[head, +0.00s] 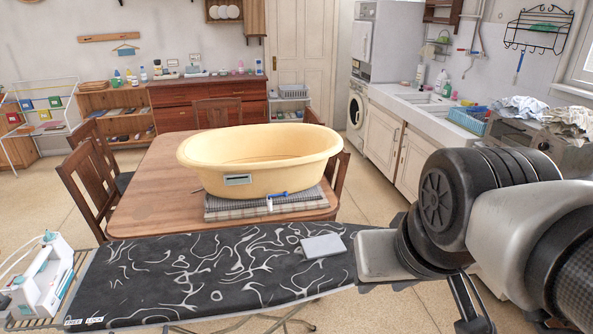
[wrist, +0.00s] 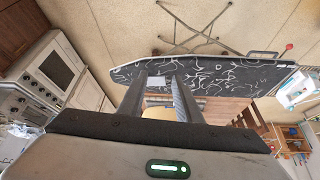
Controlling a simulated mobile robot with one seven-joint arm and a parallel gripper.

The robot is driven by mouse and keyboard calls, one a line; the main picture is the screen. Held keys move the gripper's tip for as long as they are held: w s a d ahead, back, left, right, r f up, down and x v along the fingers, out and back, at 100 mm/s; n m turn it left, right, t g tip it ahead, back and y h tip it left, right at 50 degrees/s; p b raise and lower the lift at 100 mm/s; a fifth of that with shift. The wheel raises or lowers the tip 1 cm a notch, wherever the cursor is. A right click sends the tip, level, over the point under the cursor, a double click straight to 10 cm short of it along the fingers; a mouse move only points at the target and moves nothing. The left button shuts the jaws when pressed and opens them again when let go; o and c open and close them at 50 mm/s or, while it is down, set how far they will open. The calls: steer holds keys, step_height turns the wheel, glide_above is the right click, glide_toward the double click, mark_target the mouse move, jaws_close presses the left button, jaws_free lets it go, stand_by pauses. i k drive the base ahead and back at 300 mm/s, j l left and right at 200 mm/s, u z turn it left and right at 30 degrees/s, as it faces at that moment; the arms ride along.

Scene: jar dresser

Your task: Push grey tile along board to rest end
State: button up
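The grey tile (head: 323,245) lies flat near the right end of the dark, white-patterned ironing board (head: 200,270). It also shows in the wrist view (wrist: 156,81), framed between my fingertips but farther away. The rest end is at the board's left, where a wire iron rest (head: 78,262) carries a white and teal iron (head: 42,275). My gripper (head: 463,290) is low at the right of the head view, off the board's right end and apart from the tile. In the wrist view, its two fingers (wrist: 157,78) are spread with nothing between them.
A wooden table (head: 150,190) stands behind the board, with a large yellow tub (head: 260,165) on folded cloth. The board surface left of the tile looks clear up to the iron. A counter with a sink (head: 430,105) stands at the right.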

mark_target(314, 247)
steer(key=i+l+u, duration=0.1)
steer(key=u, duration=0.3)
steer(key=i+l+u, duration=0.1)
steer(key=l+u, duration=0.5)
steer(key=u, duration=0.15)
steer(key=l+u, duration=0.3)
steer(key=l, duration=2.1)
steer(key=i+u, duration=0.05)
